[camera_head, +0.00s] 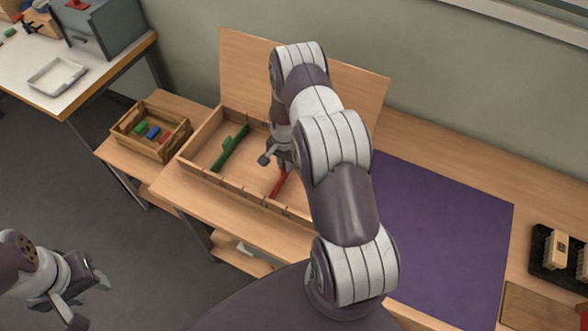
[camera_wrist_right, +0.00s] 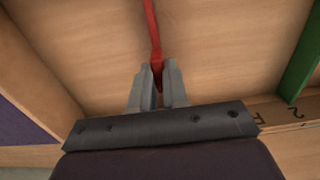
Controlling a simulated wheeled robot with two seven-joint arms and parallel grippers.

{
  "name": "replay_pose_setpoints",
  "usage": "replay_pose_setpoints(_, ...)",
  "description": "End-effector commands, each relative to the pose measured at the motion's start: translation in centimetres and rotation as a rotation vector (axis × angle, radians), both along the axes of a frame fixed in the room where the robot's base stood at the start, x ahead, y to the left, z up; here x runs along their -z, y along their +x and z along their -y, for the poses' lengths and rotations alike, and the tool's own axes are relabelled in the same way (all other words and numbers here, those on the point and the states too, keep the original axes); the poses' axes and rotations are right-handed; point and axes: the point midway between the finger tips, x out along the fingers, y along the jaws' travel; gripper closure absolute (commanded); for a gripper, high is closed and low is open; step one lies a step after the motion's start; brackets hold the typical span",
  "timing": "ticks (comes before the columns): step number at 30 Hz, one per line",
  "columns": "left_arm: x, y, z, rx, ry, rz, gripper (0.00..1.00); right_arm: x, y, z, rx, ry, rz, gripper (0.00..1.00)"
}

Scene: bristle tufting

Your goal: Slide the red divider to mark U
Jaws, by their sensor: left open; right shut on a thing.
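The red divider (camera_head: 278,184) stands in the open wooden drawer box (camera_head: 196,148) on the bench, to the right of a green divider (camera_head: 230,148). My right gripper (camera_head: 284,163) reaches down into the box and is shut on the red divider. In the right wrist view the red divider (camera_wrist_right: 153,30) runs up from between the fingertips (camera_wrist_right: 159,85). The green divider (camera_wrist_right: 303,60) is at the right there. Dark marks (camera_wrist_right: 278,116) show on the box's edge, partly cut off; I cannot make out mark U. My left gripper (camera_head: 85,300) is open and empty, low at the left, away from the bench.
A wooden crate (camera_head: 184,131) with green, blue and red blocks stands left of the box. A purple mat (camera_head: 440,225) lies clear at the right. A dark tray (camera_head: 556,276) with brushes is at the far right. My right arm hides the box's right part.

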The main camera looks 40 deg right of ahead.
Motion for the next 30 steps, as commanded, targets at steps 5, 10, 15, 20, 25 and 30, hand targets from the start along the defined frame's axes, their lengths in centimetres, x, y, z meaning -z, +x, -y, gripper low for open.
replay_pose_setpoints(5, -0.1, 0.0, 0.0, 0.000, 0.000, 0.000, 0.57, -0.1, 0.1, 0.0, 0.000, 0.000, 0.001, 1.00)
replay_pose_setpoints(10, -0.1, 0.0, 0.0, 0.000, 0.000, 0.001, 0.57, -0.1, 0.0, 0.0, 0.000, 0.000, 0.000, 0.60)
replay_pose_setpoints(15, -0.1, 0.0, 0.0, 0.000, 0.000, 0.000, 0.57, -0.1, 0.0, 0.0, 0.000, 0.000, 0.000, 0.60)
replay_pose_setpoints(20, 0.1, 0.0, 0.0, 0.000, 0.000, 0.001, 0.57, -0.5, 0.1, 0.0, 0.000, -0.001, 0.002, 0.60)
replay_pose_setpoints(25, 1.1, 0.0, 0.0, 0.000, 0.000, 0.000, 0.57, -3.5, 0.2, 0.0, 0.000, -0.002, 0.007, 0.60)
replay_pose_setpoints(30, 2.2, 0.0, 0.0, 0.000, 0.000, 0.000, 0.57, -8.0, 0.1, 0.0, 0.000, -0.003, 0.006, 0.60)
